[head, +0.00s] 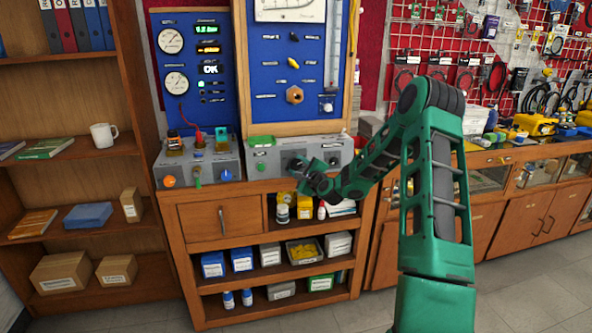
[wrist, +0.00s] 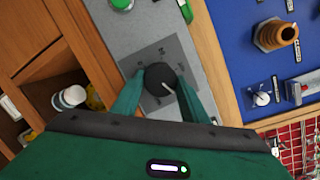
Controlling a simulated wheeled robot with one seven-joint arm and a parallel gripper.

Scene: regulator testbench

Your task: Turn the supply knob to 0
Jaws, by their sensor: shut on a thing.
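The supply knob is a round black knob (wrist: 160,80) with a white pointer line, on a grey panel with a darker square plate and small markings around it. The markings are too small to read. In the wrist view the white line points toward the lower right of the picture. My gripper (wrist: 160,92) has its two green fingers on either side of the knob and is shut on it. In the head view my gripper (head: 305,176) is at the front of the grey control box (head: 273,158), and it hides the knob there.
A second grey box (head: 200,165) with orange and blue knobs stands to the left. Bottles (head: 283,213) and boxes sit on the shelf below my gripper.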

